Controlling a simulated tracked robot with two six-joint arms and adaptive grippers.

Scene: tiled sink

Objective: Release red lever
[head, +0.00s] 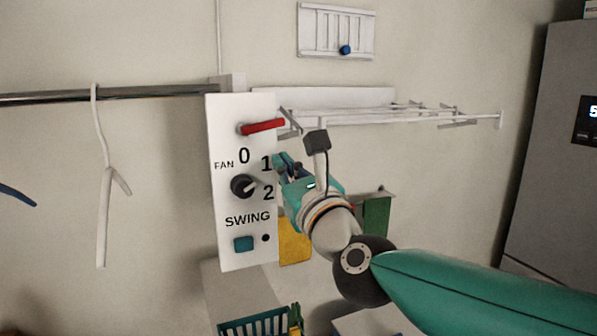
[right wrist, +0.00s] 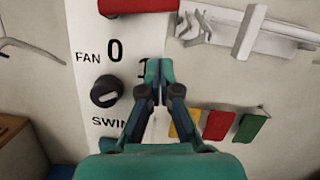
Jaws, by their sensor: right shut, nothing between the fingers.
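The red lever (head: 263,126) sticks out near the top of the white fan panel (head: 228,205) and points right in the head view. It also shows at the top edge of the right wrist view (right wrist: 138,5), partly cut off. My right gripper (head: 278,162) is shut and empty. It is below the lever, over the panel's right edge near the "1" mark, and apart from the lever. In the right wrist view its fingertips (right wrist: 158,70) are together below and right of the lever. My left gripper is not in view.
A black knob (head: 243,186) and a teal button (head: 243,244) are lower on the panel. A white drying rack (head: 390,113) juts out to the right, close to the lever. A metal rail (head: 110,95) with a white hanger (head: 105,200) is at left. Coloured cloths (head: 295,242) hang below.

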